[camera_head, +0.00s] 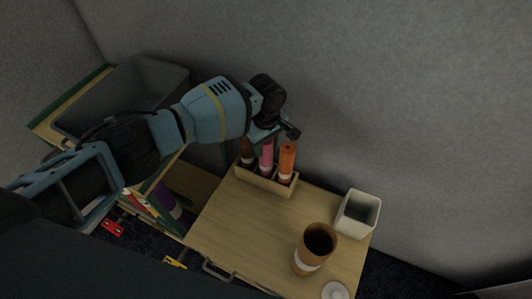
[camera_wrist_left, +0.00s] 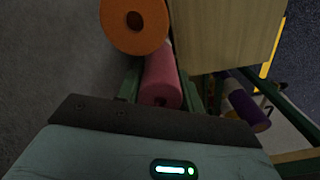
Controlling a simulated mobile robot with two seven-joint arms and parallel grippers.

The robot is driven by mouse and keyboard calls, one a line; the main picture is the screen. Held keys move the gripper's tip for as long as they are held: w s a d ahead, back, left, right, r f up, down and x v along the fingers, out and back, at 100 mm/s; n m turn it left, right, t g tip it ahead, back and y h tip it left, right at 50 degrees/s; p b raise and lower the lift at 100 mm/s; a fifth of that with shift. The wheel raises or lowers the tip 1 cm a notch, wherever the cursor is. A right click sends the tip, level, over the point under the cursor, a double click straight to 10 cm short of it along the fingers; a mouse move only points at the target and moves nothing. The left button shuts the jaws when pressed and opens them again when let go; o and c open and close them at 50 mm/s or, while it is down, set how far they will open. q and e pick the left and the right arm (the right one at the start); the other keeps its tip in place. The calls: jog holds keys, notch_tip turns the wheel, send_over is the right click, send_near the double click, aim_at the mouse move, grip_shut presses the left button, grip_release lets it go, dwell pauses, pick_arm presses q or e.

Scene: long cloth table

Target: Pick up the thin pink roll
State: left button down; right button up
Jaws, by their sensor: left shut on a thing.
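The thin pink roll (camera_head: 267,157) stands upright in the middle of a small wooden rack (camera_head: 262,185), between a dark brown roll (camera_head: 247,153) and an orange roll (camera_head: 287,161). My left gripper (camera_head: 266,136) is at its upper end. In the left wrist view the pink roll (camera_wrist_left: 162,78) lies between my two dark green fingers, and the gripper is shut on it. The orange roll (camera_wrist_left: 135,20) is close beside one finger there. The pink roll's lower end is hidden by the rack's front wall. My right gripper is not in view.
The rack stands at the back of a wooden tabletop (camera_head: 255,225). A brown cup (camera_head: 314,247), a square white container (camera_head: 357,214) and a round white disc (camera_head: 335,290) are to the right. A grey bin (camera_head: 150,78) is at the left. A grey wall rises behind.

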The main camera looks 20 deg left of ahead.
pick_arm(q)
notch_tip(320, 180, up, 9)
jog(key=shift+r+p, duration=0.1)
jog(key=shift+p, duration=1.05)
jog(key=shift+r, duration=0.45)
